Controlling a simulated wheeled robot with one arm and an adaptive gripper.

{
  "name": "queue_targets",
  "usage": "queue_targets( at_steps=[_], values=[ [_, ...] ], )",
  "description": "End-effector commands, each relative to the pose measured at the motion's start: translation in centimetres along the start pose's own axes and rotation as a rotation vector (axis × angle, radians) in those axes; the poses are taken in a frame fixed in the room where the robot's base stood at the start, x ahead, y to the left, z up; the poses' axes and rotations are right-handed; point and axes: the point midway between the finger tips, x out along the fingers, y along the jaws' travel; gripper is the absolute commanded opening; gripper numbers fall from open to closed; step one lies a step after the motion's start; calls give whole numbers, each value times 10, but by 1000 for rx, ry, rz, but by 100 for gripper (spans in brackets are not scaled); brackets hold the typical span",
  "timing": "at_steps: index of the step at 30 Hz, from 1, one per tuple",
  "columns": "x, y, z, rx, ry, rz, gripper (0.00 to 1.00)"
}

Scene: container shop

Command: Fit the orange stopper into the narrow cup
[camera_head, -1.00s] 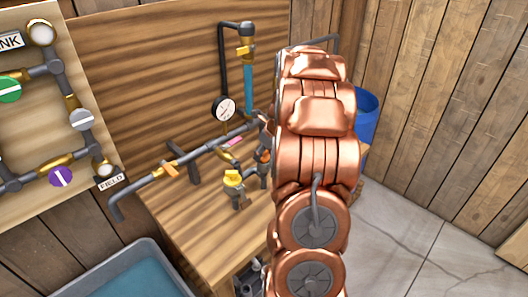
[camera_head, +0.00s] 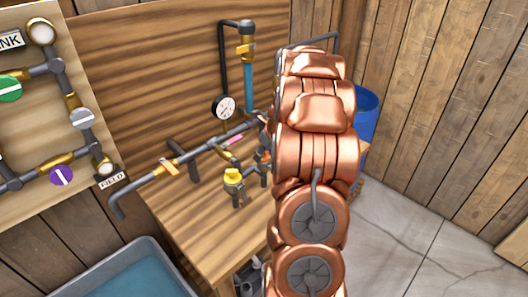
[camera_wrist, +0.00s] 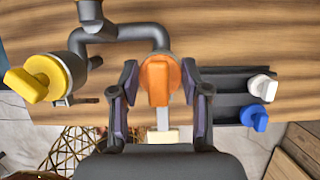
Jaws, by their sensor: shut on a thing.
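The orange stopper (camera_wrist: 157,82) sits between the two fingers of my gripper (camera_wrist: 160,92) in the wrist view, and my gripper is shut on it. Its round head and handle face the camera. A dark grey bent pipe (camera_wrist: 125,31) ends right behind the stopper; whether that end is the narrow cup, and how deep the stopper sits, is hidden.
A dark rack (camera_wrist: 232,88) at the right of the wrist view holds a white stopper (camera_wrist: 263,87) and a blue stopper (camera_wrist: 255,118). Piping with a gauge (camera_head: 223,107) stands on the wooden bench (camera_head: 190,222). A grey basin (camera_head: 75,286) is at lower left, a blue barrel (camera_head: 367,116) behind my arm.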

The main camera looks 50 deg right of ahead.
Motion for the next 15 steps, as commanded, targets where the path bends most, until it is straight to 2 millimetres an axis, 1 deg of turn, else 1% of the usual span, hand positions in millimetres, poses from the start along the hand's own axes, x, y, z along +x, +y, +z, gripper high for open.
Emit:
queue_targets(
  at_steps=[12,13,15],
  values=[
    [4,0,-2,0,0,0,12],
    [4,0,-2,0,0,0,48],
    [4,0,-2,-1,1,0,56]
  ],
)
